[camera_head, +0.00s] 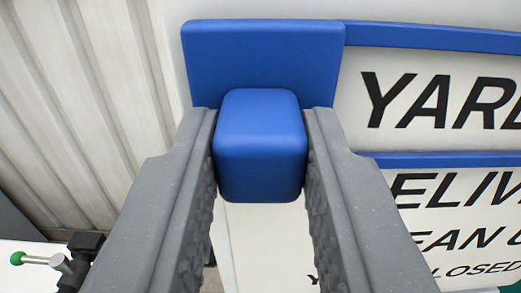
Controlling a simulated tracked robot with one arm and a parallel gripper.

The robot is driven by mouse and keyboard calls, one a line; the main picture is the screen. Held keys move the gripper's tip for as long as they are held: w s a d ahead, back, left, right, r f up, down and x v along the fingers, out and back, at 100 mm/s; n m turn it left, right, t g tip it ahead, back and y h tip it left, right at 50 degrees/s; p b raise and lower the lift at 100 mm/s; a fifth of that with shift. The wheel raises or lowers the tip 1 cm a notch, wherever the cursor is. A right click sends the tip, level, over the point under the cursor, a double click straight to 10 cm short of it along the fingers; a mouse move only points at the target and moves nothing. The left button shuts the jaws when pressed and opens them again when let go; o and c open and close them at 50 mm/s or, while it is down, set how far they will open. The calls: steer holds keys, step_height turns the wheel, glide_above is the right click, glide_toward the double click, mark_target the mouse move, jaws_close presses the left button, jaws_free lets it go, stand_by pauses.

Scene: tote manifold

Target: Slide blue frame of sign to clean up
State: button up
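The sign is a white board with black lettering at the right, where "YARD" (440,100) and parts of lower lines show. Its blue frame (262,62) has a wide plate at the left end, with blue bars above and below the "YARD" line. A rounded blue block (259,150) sticks out from the plate towards me. My gripper (259,122) has one grey finger on each side of this block, and both appear to touch it. The right part of the sign and frame is out of view, and my fingers cover some of the lower lettering.
A ribbed, off-white wall (75,100) stands to the left of the sign. At the lower left a metal rod with a green ball end (17,258) and a black fitting (85,245) show above a white surface.

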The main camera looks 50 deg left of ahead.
jaws_close()
step_height(320, 180, down, 12)
steer(key=b, duration=1.1)
steer(key=shift+b, duration=0.35)
steer(key=shift+r, duration=0.1)
steer(key=o, duration=0.7)
jaws_free()
